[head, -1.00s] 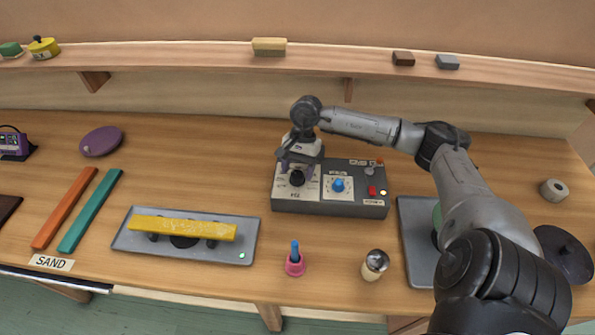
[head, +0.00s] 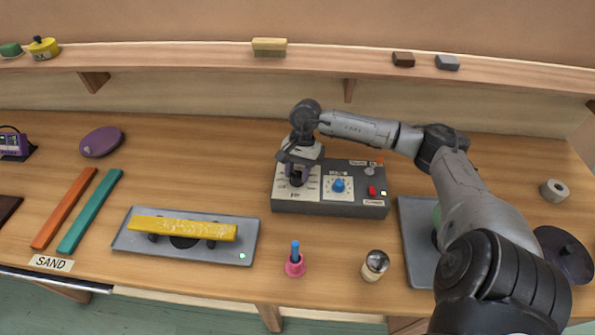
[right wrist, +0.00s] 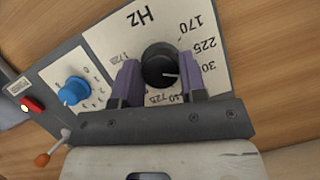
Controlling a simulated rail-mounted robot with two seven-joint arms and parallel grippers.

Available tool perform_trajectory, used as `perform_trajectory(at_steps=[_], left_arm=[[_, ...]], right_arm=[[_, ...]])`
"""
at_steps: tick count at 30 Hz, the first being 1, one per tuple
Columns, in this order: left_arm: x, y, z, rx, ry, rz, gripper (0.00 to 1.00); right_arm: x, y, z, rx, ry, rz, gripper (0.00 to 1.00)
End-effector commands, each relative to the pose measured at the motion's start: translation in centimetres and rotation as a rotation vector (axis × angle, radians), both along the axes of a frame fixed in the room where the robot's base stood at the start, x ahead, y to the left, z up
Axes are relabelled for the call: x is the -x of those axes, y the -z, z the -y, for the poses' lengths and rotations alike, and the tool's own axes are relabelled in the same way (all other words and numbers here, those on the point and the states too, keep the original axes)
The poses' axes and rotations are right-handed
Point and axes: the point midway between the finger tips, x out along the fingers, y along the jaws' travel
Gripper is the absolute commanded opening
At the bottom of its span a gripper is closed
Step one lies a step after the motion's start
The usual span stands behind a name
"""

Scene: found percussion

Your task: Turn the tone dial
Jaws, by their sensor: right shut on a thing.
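The tone dial (right wrist: 158,66) is a black round knob with a white pointer line, on a pale plate marked Hz with numbers around it. It sits at the left of the grey box (head: 330,207) in the head view. My right gripper (right wrist: 160,82) is shut on the dial, with one purple-grey finger on either side of it. In the head view my right gripper (head: 297,171) comes down from above and covers part of the dial. The pointer points right in the right wrist view. My left gripper is not in view.
The box also carries a blue knob (head: 338,185), a red switch (head: 372,191) and a small toggle lever with an orange tip (right wrist: 42,159). A yellow bar (head: 182,228) lies on a grey tray to the left. A pink cup (head: 295,265) and a silver-topped shaker (head: 375,264) stand in front.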

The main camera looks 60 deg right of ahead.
Motion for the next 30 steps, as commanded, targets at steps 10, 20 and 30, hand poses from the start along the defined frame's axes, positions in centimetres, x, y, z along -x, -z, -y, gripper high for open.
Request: perform_trajectory(at_steps=[10, 20, 30], left_arm=[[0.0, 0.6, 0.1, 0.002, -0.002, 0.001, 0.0], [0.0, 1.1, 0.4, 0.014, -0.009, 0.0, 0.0], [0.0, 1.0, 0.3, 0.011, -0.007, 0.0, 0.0]], right_arm=[[0.1, 0.1, 0.0, 0.001, 0.102, -0.001, 0.15], [0.2, 0.0, 0.0, 0.002, 0.328, -0.001, 0.15], [0.2, -0.1, -0.1, -0.001, 0.483, -0.001, 0.15]])
